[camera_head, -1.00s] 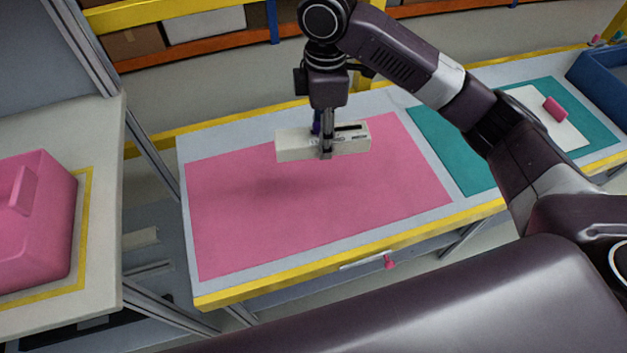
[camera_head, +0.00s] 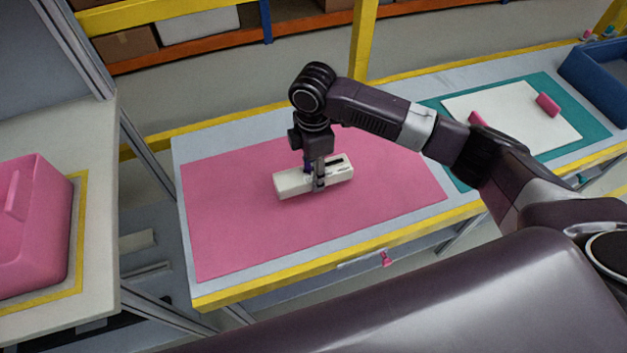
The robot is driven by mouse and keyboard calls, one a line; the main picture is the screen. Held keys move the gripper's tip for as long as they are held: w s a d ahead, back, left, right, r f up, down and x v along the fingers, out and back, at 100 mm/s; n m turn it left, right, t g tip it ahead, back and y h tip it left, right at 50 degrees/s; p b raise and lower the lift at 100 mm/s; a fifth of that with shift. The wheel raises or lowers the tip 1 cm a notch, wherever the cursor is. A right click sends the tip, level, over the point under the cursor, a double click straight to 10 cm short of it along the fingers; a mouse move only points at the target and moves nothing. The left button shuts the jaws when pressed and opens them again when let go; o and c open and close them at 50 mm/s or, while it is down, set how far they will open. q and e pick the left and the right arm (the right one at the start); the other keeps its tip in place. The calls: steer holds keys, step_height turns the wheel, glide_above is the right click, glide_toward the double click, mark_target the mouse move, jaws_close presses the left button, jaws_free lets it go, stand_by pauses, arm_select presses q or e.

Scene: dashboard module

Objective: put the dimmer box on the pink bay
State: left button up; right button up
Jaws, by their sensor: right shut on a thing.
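The dimmer box is a white, oblong box (camera_head: 290,186) with a dark slot on its top, in the middle of the head view. My right gripper (camera_head: 319,184) points down and is shut on the box across its middle. The box is over the middle of the pink bay (camera_head: 235,235), a flat pink area on the grey table. It looks at or very near the pink surface; I cannot tell whether it touches. My left gripper is not in view.
A teal area (camera_head: 590,125) with a white sheet (camera_head: 520,115) and pink pieces (camera_head: 547,105) lies at the right. A blue bin (camera_head: 590,80) stands at the far right. A pink case (camera_head: 35,230) stands on the left table. Pink surface around the box is clear.

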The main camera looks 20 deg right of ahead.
steer(key=shift+f, duration=2.15)
steer(key=o, duration=1.3)
steer(key=shift+f, duration=0.15)
step_height(320, 180, up, 12)
steer(key=shift+r, duration=0.2)
